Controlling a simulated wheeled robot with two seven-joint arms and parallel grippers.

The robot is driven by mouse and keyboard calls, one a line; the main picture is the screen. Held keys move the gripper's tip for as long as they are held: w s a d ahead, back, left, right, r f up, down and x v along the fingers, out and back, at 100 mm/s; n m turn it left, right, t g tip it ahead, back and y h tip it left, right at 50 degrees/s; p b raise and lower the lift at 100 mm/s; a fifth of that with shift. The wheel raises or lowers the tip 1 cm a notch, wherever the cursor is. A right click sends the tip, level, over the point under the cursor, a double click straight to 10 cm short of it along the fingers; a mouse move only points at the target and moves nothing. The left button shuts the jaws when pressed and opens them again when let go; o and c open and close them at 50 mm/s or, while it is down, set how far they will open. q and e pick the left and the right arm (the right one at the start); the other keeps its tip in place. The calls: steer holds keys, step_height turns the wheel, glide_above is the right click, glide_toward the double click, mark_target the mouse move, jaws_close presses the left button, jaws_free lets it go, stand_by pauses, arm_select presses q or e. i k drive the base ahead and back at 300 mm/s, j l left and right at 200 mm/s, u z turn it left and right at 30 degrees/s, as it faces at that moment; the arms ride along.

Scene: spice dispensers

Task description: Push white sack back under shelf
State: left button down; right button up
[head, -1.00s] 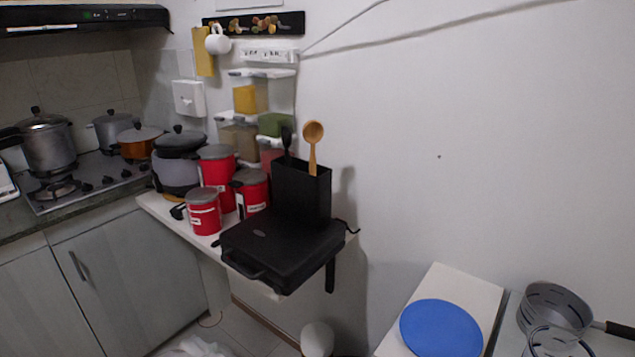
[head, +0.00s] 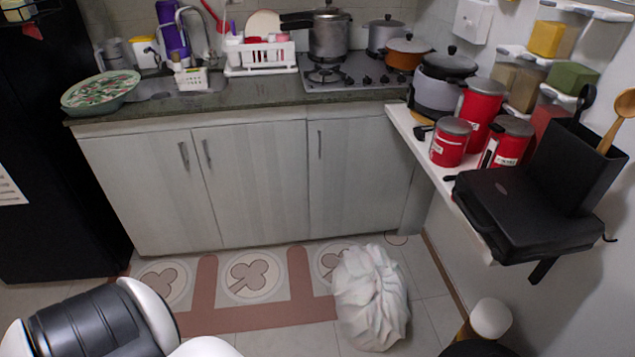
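The white sack (head: 371,300) stands on the tiled floor in the lower middle of the head view. It is a full, crumpled bag, out in front of the cabinets and to the left of the wall shelf. The white wall shelf (head: 421,157) is at the right, holding canisters and a black appliance. The floor below the shelf is partly visible. Part of my own body, white and dark grey, shows at the lower left, clear of the sack. Neither gripper's fingers can be seen.
A white-topped round object (head: 490,318) stands on the floor right of the sack, near the wall. Grey cabinets (head: 250,180) close off the back. A patterned floor mat (head: 245,290) lies left of the sack. A black fridge (head: 50,150) is at the far left.

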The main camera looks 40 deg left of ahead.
mark_target(369, 288)
steer(key=u, duration=0.8)
steer(key=i+j+z, duration=0.15)
